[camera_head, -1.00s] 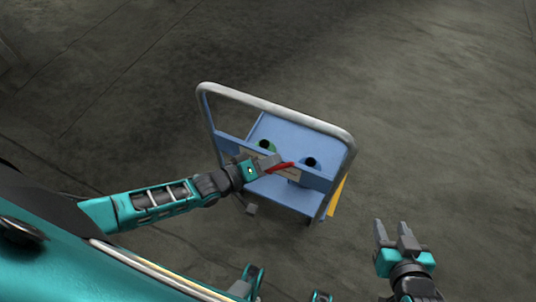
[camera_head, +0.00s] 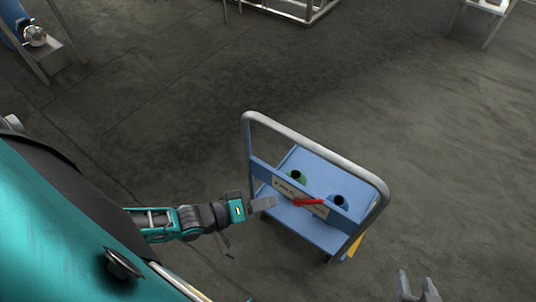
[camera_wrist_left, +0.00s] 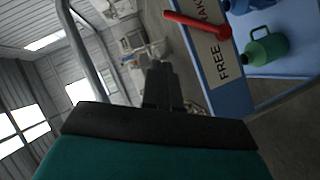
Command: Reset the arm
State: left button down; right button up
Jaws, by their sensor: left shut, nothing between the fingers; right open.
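My left gripper (camera_head: 263,203) is shut and empty. It is just left of the blue cart's handle frame, apart from the red lever (camera_head: 308,202). The left wrist view shows its closed fingers (camera_wrist_left: 160,82) with the red lever (camera_wrist_left: 200,22) above and to the right. My right gripper (camera_head: 418,290) is open and empty at the bottom edge of the head view, with only its finger ends showing.
The blue cart (camera_head: 308,228) has a grey tube handle (camera_head: 318,144) and a lettered plate (camera_head: 290,191). A green jug (camera_wrist_left: 265,47) and a blue jug (camera_head: 338,201) stand on it. Metal frames (camera_head: 295,8) stand far back. The floor around the cart is clear.

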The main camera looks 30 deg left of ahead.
pick_arm(q)
jog(key=d+r+m+y, duration=0.1)
jog(key=d+r+m, duration=0.15)
jog(key=d, duration=0.25)
jog(key=a+m+y, duration=0.1)
jog(key=m, duration=0.1)
jog(key=s+a+m+y, duration=0.1)
jog(key=y, duration=0.1)
jog(key=a+r+m+g+y, duration=0.1)
jog(key=a+m+y, duration=0.1)
jog(key=shift+s+r+m, duration=0.1)
jog(key=shift+s+m, duration=0.25)
jog(key=shift+s, duration=0.05)
dwell(0.5)
